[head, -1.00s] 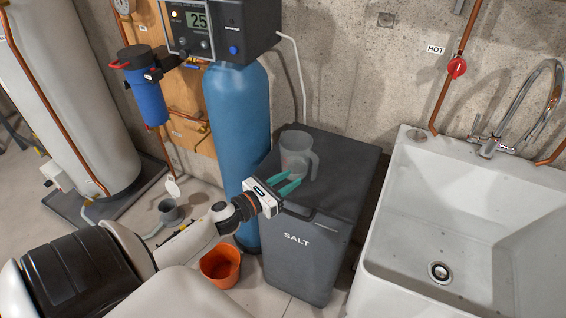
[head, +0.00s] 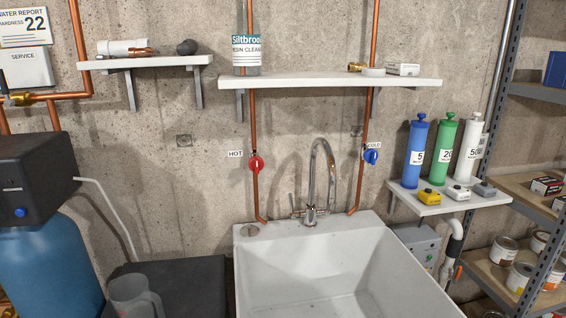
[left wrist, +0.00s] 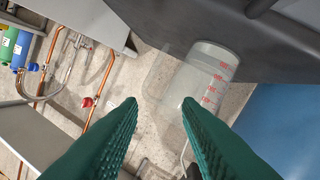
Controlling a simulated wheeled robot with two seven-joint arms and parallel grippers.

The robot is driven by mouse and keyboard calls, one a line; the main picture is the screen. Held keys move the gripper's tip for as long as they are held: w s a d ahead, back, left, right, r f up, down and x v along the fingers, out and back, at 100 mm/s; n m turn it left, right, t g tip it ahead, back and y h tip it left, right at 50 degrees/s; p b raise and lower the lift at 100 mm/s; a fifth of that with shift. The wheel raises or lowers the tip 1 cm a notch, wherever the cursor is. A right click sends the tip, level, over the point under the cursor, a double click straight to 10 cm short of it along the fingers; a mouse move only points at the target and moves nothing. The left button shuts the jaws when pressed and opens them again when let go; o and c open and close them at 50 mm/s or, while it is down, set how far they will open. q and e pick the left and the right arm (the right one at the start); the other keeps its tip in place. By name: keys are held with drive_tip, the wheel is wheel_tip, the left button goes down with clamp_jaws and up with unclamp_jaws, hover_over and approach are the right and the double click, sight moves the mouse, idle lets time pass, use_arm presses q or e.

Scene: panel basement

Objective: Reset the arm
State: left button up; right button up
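My left gripper (left wrist: 160,103) shows in the left wrist view as two green ridged fingers. They are spread apart with nothing between them. A clear measuring jug (left wrist: 208,75) with red markings is just beyond the fingertips, towards the right finger; it looks turned over because the view is rotated. In the head view the grey translucent jug (head: 135,297) stands on the dark salt bin lid (head: 195,275) at the lower left, cut by the bottom edge. Neither arm shows in the head view, and my right gripper is in no view.
A white sink (head: 262,275) with a tap (head: 322,190) stands right of the bin. The blue tank (head: 45,262) is at left. Above the sink are a red hot valve (head: 256,163), a blue cold valve (head: 371,157) and a shelf (head: 320,80). Cartridges stand on a right-hand shelf (head: 420,208).

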use_arm(q)
drive_tip(key=s+d+f+n+g, duration=0.3)
drive_tip(key=s+d+n+g, duration=0.45)
drive_tip(key=s+n, duration=0.5)
drive_tip(key=s+d+f+n+g, duration=0.3)
drive_tip(key=s+d+n+g, duration=0.45)
drive_tip(key=n, duration=0.85)
wheel_tip(320, 180, down, 26)
drive_tip(key=s, duration=0.3)
drive_tip(key=s+a+f+g, duration=0.1)
drive_tip(key=s+a+f, duration=0.1)
drive_tip(key=s+f, duration=1.4)
drive_tip(key=shift+a, duration=0.25)
